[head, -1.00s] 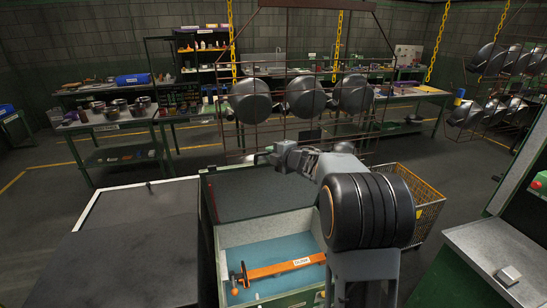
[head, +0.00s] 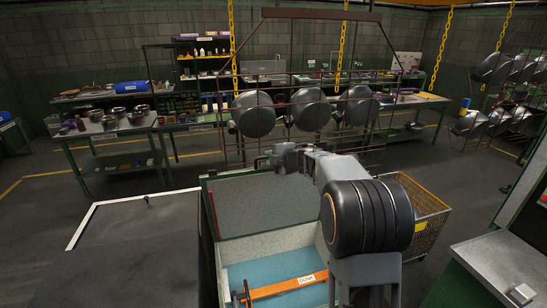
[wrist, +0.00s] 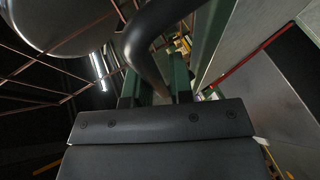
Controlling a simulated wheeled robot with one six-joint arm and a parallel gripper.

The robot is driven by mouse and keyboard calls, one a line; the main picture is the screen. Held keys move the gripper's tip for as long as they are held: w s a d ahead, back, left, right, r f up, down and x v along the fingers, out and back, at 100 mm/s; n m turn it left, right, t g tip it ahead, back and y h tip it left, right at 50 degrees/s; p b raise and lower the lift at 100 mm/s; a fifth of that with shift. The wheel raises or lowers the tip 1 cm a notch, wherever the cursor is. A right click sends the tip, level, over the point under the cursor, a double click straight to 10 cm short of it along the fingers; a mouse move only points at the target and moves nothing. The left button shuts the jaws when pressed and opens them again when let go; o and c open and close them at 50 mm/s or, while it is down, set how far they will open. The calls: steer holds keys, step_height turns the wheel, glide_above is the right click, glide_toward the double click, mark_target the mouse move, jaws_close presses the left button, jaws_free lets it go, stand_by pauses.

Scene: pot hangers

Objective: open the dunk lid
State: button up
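The dunk tank is the open box in front of me with blue liquid (head: 270,268) inside. An orange bar (head: 270,292) marked DUNK lies across it. A grey, green-edged lid panel (head: 262,203) stands raised along its far side. My gripper (head: 283,157) is at the top of that panel in the head view, with my arm reaching over the right side. In the wrist view, the two dark fingers (wrist: 156,90) stand apart. A dark curved tube (wrist: 146,48), perhaps the lid handle, runs between or just beyond them; I cannot tell if they touch it.
A flat dark cover (head: 135,245) with a small knob lies to the left. Pots (head: 308,110) hang on a rack behind the lid. A wire basket (head: 425,218) stands at the right behind my arm, and a metal-topped cabinet (head: 500,268) is at right front.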

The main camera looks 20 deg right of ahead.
steer(key=o, duration=0.3)
steer(key=shift+o, duration=0.2)
steer(key=b+v, duration=0.2)
steer(key=v, duration=1.1)
steer(key=shift+s, duration=0.4)
steer(key=shift+d+r, duration=0.15)
steer(key=shift+d, duration=0.05)
